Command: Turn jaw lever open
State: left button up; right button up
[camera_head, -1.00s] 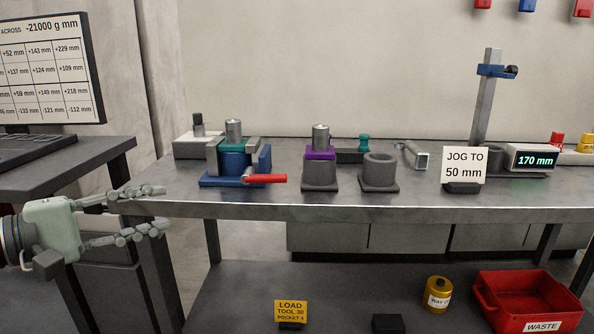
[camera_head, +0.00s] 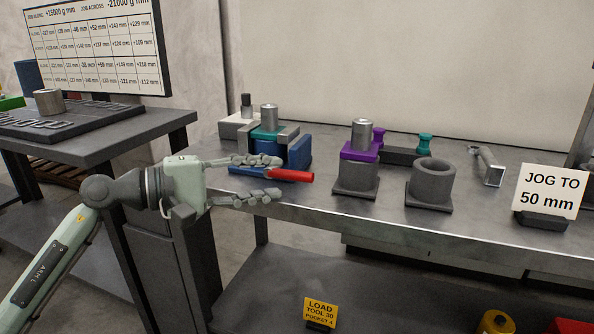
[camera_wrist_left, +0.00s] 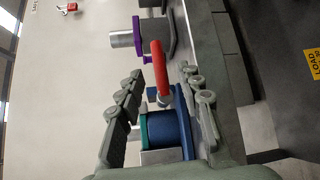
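The red jaw lever (camera_head: 291,176) sticks out to the right from the front of the blue vise (camera_head: 297,153), which holds a metal cylinder (camera_head: 269,117) on a teal collar. My left gripper (camera_head: 279,177) is open in front of the vise, its fingers on either side of the lever. In the left wrist view, the lever (camera_wrist_left: 159,66) shows between the two spread fingers (camera_wrist_left: 162,75), with gaps visible on both sides. The fingers partly hide the vise's base and the lever's pivot end. My right gripper is out of view.
A grey holder with a purple collar (camera_head: 360,152) and an empty grey cup (camera_head: 432,180) stand to the right on the bench (camera_head: 330,215). A "JOG TO 50 mm" sign (camera_head: 549,192) stands farther right. A dark side table (camera_head: 95,150) is at left.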

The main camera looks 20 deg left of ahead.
aim_at(286, 176)
pick_arm(q)
jog(key=shift+p+x, duration=0.6)
jog(key=shift+x, duration=2.05)
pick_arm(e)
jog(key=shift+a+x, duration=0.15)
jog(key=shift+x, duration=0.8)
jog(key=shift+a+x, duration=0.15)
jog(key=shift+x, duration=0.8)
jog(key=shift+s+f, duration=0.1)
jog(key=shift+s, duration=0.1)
pick_arm(q)
grip_shut()
